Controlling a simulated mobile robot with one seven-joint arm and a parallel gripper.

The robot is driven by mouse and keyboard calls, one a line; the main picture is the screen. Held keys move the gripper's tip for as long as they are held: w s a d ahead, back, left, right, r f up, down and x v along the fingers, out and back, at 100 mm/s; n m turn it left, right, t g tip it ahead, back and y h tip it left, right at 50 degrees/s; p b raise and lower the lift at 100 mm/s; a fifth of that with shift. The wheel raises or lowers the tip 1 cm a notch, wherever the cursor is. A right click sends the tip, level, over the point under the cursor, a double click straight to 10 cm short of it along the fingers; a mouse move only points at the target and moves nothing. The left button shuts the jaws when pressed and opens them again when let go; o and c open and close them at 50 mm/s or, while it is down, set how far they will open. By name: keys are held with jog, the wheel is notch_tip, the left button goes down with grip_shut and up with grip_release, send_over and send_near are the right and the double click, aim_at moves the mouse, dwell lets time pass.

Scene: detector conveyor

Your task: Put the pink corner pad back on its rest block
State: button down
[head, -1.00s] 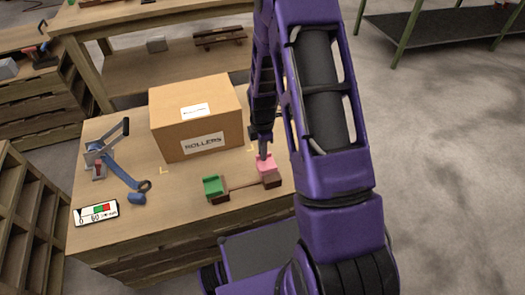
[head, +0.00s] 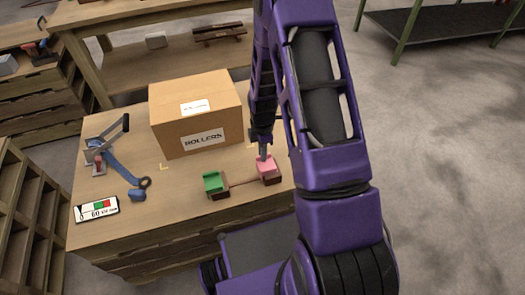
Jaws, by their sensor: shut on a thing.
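The pink corner pad (head: 267,166) is at the right end of a brown wooden rest. My gripper (head: 263,153) reaches down from above and is shut on the pad. The pad is at or just on the right rest block (head: 271,180); I cannot tell whether it is fully seated. The gripper fingers are small here and partly hidden by my purple arm. A green corner pad (head: 213,181) sits on the left block (head: 218,195) of the same rest.
A cardboard box (head: 197,112) marked ROLLERS stands just behind the rest. A blue strapping tool (head: 118,160) and a gauge card (head: 97,209) lie on the left of the wooden table (head: 170,215). The table's front strip is clear.

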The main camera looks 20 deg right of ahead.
jog(key=shift+f, duration=0.85)
jog(key=c, duration=0.8)
grip_release()
jog(key=shift+c, duration=0.2)
notch_tip(320, 180, up, 17)
jog(key=p, duration=0.3)
jog(key=shift+r, duration=0.15)
